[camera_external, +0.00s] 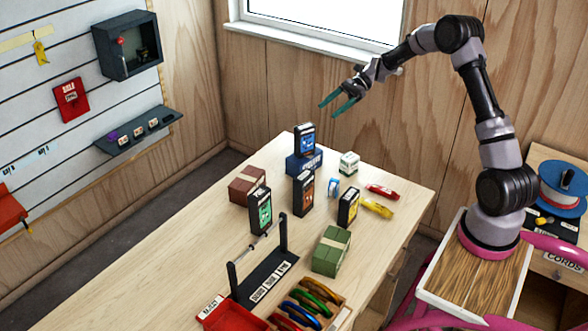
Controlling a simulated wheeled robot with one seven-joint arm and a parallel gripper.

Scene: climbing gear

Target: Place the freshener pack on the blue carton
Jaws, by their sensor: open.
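The blue carton (297,165) lies near the far corner of the wooden table. A black upright pack with a blue label (305,141) stands on top of it and hides part of it. Similar dark packs stand on the table: one with an orange-brown label (304,191), one with a green label (260,212) and one with a yellow label (348,208). I cannot read which is the freshener pack. My gripper (329,110), with teal fingers, is open and empty, up and to the right of the blue-labelled pack, apart from it.
A brown carton (247,185), a green carton (331,251), a white-green box (348,163), a blue-white roll (333,188), and red (382,191) and yellow (376,208) items lie around. A black bar rack (264,281) stands nearer. The table's left part is clear.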

